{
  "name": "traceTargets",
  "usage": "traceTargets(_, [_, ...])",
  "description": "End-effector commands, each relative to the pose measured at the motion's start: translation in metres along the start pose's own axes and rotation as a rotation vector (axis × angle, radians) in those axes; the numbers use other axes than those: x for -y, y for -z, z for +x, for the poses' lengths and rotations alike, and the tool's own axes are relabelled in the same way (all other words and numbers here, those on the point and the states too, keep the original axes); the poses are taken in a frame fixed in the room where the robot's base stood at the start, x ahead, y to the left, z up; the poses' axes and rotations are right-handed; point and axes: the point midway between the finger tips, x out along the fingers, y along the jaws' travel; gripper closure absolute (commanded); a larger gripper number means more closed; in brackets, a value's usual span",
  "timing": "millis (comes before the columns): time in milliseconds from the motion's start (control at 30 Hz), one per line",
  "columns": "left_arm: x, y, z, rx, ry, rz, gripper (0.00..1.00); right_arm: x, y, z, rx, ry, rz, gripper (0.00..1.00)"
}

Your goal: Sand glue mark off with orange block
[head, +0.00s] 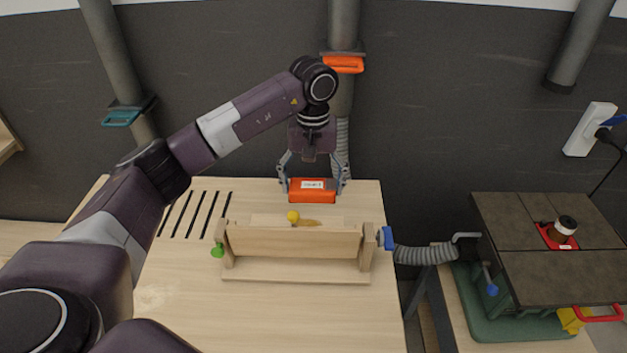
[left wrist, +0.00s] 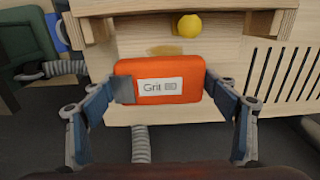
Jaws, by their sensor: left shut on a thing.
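The orange block (head: 312,197) with a white label is held between the fingers of my left gripper (head: 313,186), over the far edge of the workbench. In the left wrist view the orange block (left wrist: 158,69) reads "Grit", and both fingers of the left gripper (left wrist: 168,88) press its ends. The glue mark (head: 309,223) is an amber patch on the pale wood beside a yellow ball. It also shows in the left wrist view (left wrist: 165,50), just beyond the block, with a small gap between them. My right gripper is not in view.
A wooden frame (head: 290,243) stands on the workbench (head: 180,300), with the yellow ball (head: 293,216) at its back. A green knob (head: 217,251) and a blue clamp (head: 387,238) flank it. A grey hose (head: 424,255) leads right to a dark machine table (head: 550,275).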

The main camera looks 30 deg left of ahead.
Motion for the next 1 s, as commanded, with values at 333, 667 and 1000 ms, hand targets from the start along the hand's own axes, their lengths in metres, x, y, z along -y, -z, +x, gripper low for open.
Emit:
traceTargets(333, [-0.001,0.000,0.036,0.001,-0.001,-0.001,0.40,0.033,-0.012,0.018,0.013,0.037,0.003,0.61])
traceTargets(667, [-0.001,0.000,0.064,0.000,-0.001,0.000,0.40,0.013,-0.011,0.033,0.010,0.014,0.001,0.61])
traceTargets(1000, [-0.001,0.000,0.073,-0.001,-0.001,0.000,0.40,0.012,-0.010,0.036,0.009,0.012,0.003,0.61])
